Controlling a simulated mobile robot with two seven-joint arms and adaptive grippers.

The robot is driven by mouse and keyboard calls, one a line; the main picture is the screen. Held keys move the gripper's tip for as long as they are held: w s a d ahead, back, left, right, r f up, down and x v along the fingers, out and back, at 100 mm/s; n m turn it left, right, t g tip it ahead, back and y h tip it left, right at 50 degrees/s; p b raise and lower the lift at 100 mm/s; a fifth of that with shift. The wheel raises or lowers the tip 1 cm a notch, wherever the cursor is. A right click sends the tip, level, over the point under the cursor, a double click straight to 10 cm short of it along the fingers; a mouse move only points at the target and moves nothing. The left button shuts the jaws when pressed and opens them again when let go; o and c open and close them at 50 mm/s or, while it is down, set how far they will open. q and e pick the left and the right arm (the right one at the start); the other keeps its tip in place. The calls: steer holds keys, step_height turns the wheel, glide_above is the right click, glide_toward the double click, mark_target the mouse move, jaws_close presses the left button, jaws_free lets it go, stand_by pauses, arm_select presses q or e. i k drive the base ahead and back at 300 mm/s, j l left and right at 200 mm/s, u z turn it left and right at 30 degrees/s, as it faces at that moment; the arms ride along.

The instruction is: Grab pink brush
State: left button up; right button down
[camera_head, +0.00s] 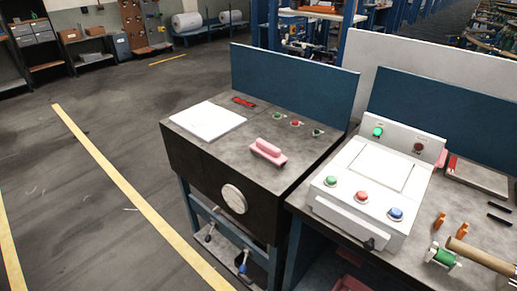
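A pink brush (268,152) lies on the dark top of the left workbench (230,160), right of a white sheet. Its raised handle part sits above a wider pink base. Nothing touches it. Neither of my grippers shows in the head view.
A white sheet (208,120) and a red tool (243,102) lie on the same bench, with several buttons near its blue back panel (290,85). A white control box (375,190) stands on the right bench. Open floor (100,120) lies to the left.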

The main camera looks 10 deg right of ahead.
mark_target(264, 151)
steer(key=i+j, duration=0.7)
steer(key=j, duration=0.15)
steer(key=z, duration=0.4)
steer(key=j+z, duration=0.15)
steer(key=z, duration=0.25)
steer(key=i+j+z, duration=0.1)
steer(key=z, duration=0.3)
steer(key=j+z, duration=0.15)
steer(key=z, duration=0.25)
